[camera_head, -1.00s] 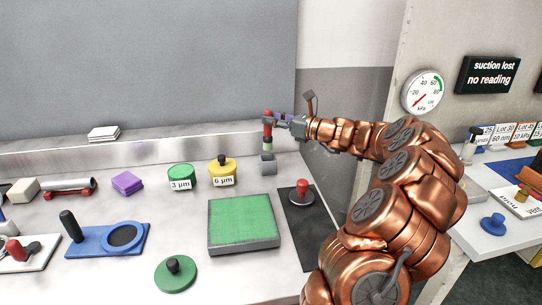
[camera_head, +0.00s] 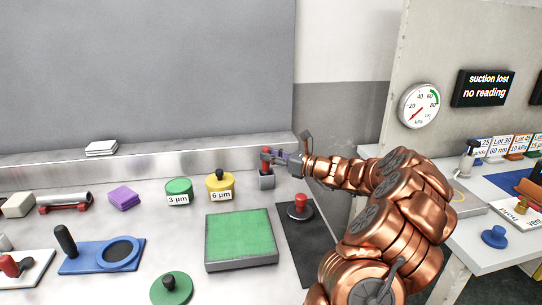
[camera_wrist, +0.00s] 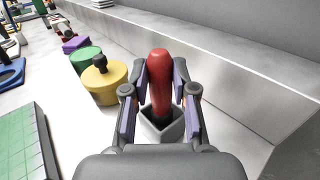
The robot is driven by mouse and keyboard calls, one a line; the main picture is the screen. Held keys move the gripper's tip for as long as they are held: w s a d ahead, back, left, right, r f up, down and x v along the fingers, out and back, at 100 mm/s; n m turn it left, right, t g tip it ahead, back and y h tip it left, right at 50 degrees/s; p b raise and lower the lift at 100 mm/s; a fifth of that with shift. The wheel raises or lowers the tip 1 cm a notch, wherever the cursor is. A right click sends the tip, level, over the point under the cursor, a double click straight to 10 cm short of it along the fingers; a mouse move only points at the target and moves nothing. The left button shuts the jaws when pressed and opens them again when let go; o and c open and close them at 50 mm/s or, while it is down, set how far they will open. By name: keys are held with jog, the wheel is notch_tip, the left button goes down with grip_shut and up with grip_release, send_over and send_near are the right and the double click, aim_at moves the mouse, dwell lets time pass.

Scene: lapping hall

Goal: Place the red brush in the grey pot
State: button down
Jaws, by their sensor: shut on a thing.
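The red brush (camera_head: 265,153) is upright at the back of the bench, and its red handle (camera_wrist: 160,80) stands between my fingers in the wrist view. My gripper (camera_head: 272,156) is shut on the handle. The small square grey pot (camera_head: 266,179) is directly below. In the wrist view the brush's lower end is inside the opening of the grey pot (camera_wrist: 176,130). Whether the brush touches the pot's bottom is hidden.
A yellow 6 µm pot (camera_head: 221,188) and a green 3 µm pot (camera_head: 179,192) stand left of the grey pot. A green tiled block (camera_head: 240,238) lies in front. A red-knobbed weight (camera_head: 300,208) sits on a dark mat at right. The metal back ledge (camera_head: 150,165) is close behind.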

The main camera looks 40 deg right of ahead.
jog(key=shift+f, duration=0.15)
jog(key=c, duration=0.9)
grip_release()
jog(key=v, duration=1.2)
jog(key=shift+a, duration=0.1)
